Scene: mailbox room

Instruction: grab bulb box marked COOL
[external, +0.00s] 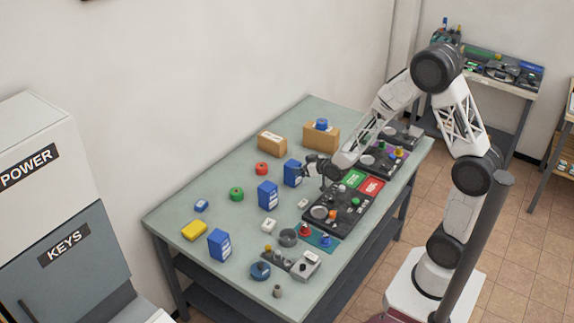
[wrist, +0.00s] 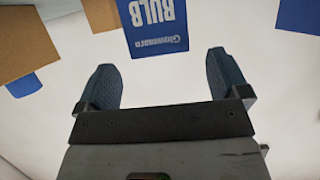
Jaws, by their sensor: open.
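Three upright blue boxes with white labels stand on the table in the external view: one near the front (external: 219,244), one in the middle (external: 268,196) and one farther back (external: 292,173). Their labels are too small to read there, so I cannot tell which is marked COOL. My gripper (external: 308,170) is close beside the rear blue box. In the wrist view, a blue box printed "BULB" (wrist: 155,28) appears upside down ahead of my gripper (wrist: 160,72). The gripper's fingers are apart with nothing between them; the box lies beyond the fingertips. No COOL marking is legible.
Two cardboard boxes, one at left (external: 272,143) and one at right (external: 321,138) with a blue item on top, stand behind. Red (external: 262,169) and green (external: 236,194) rolls lie left. Black trays (external: 340,206) and small parts crowd the right side.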

